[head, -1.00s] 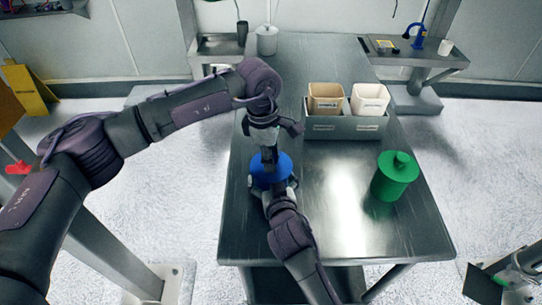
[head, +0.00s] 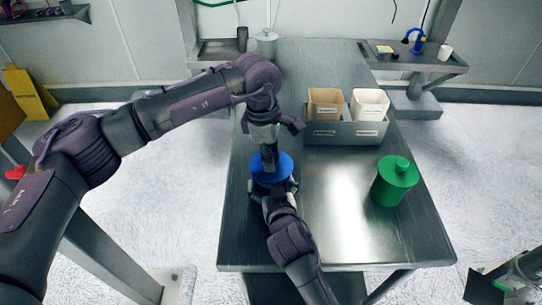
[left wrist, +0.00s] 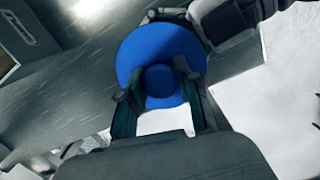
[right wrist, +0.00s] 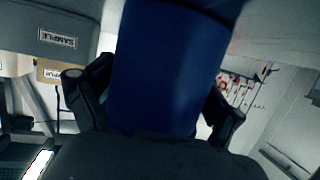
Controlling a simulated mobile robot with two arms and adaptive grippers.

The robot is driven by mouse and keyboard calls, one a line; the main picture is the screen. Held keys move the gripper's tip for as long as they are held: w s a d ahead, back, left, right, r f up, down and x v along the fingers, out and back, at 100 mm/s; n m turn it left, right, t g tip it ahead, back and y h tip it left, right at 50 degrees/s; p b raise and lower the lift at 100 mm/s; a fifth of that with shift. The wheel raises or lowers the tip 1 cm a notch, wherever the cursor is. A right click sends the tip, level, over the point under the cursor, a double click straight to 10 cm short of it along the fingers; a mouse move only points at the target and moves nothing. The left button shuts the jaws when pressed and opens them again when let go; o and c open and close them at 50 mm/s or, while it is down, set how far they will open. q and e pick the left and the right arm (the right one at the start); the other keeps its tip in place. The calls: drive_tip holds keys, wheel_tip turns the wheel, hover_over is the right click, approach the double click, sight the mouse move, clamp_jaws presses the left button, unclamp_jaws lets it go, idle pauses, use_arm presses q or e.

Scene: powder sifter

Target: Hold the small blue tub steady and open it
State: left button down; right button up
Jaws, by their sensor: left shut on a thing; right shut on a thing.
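The small blue tub (head: 285,171) stands on the steel table with its round blue lid (left wrist: 150,50) on top. My left gripper (head: 269,158) comes down from above and is shut on the knob (left wrist: 160,82) of the lid. In the left wrist view its two fingers (left wrist: 158,88) sit on either side of the knob. My right gripper (head: 274,192) reaches in from the near side, low down, and is shut around the tub's body. In the right wrist view the blue wall (right wrist: 165,75) of the tub fills the space between its fingers (right wrist: 158,105).
A green lidded tub (head: 395,181) stands to the right on the table (head: 335,225). Behind it a grey tray (head: 345,133) holds a tan bin (head: 325,104) and a white bin (head: 369,105). The table's front right is clear.

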drive_tip(key=shift+f, duration=0.1)
use_arm(q)
drive_tip(key=shift+r, duration=2)
use_arm(e)
drive_tip(key=o, duration=1.3)
